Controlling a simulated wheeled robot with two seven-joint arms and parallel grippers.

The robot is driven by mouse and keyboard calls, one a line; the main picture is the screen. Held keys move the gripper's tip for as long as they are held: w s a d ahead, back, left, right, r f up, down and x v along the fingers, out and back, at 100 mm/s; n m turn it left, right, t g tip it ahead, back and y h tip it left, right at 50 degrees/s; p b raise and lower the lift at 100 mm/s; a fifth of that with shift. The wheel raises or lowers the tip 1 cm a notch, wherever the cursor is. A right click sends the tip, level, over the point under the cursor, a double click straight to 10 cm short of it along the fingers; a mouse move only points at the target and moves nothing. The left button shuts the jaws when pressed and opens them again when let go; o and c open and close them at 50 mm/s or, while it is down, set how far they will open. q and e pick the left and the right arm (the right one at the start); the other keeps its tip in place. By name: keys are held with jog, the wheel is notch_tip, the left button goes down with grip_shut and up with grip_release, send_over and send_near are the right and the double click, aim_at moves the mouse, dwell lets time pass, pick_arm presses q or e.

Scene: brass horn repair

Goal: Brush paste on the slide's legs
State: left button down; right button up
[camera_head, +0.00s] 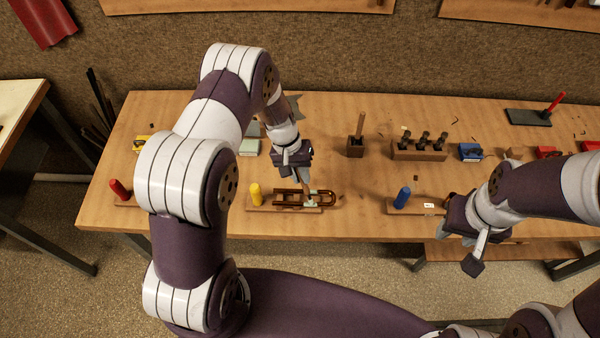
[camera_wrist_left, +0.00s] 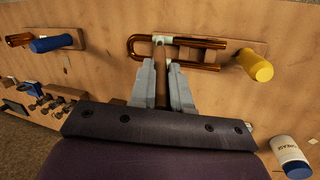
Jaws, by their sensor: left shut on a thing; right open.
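The slide is a copper-coloured U (camera_head: 328,192) lying on a wooden board with a yellow peg (camera_head: 256,195); it also shows in the left wrist view (camera_wrist_left: 132,50). My left gripper (camera_head: 305,178) is shut on a brush, whose brown wooden handle (camera_wrist_left: 160,80) runs between the fingers. The brush's pale end (camera_wrist_left: 161,40) is at the slide's legs, near the bend; I cannot tell if it touches. My right gripper (camera_head: 452,226) is open, by the board with the blue peg (camera_head: 402,197), and partly hidden by its own arm.
Behind are a wooden block with a stick (camera_head: 356,146), a rack of dark tools (camera_head: 420,148) and a blue item (camera_head: 471,152). A red peg (camera_head: 119,189) is at the left. The table's front edge is close.

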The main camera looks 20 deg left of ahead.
pick_arm(q)
notch_tip(320, 180, up, 7)
jog(key=p, duration=0.5)
dwell(0.3)
jog(key=shift+f, duration=0.1)
